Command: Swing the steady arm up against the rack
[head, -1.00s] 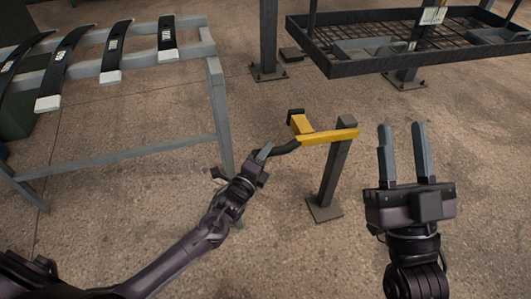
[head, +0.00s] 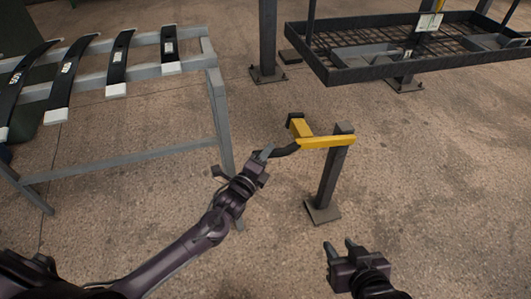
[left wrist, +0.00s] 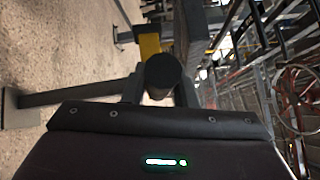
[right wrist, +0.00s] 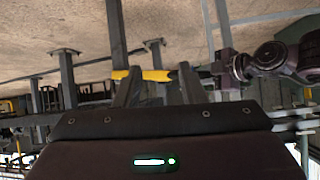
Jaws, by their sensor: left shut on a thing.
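The yellow steady arm (head: 325,142) extends level from the top of a short grey post (head: 333,175), with a yellow block and a black end piece (head: 295,119) at its left side. Its curved black handle (head: 286,150) reaches left to my left gripper (head: 266,153). My left gripper is shut on the handle, whose round dark end (left wrist: 163,72) shows between the fingers in the left wrist view. The grey rack (head: 213,80) is left of the arm, with a gap between. My right gripper (head: 339,246) is open and empty, low, below the post's foot.
Several black leaf springs with white ends (head: 118,65) lie across the rack. A dark mesh tray (head: 345,72) on uprights stands at the back right. A grey column (head: 267,40) is bolted to the floor at the back. The floor at right is clear.

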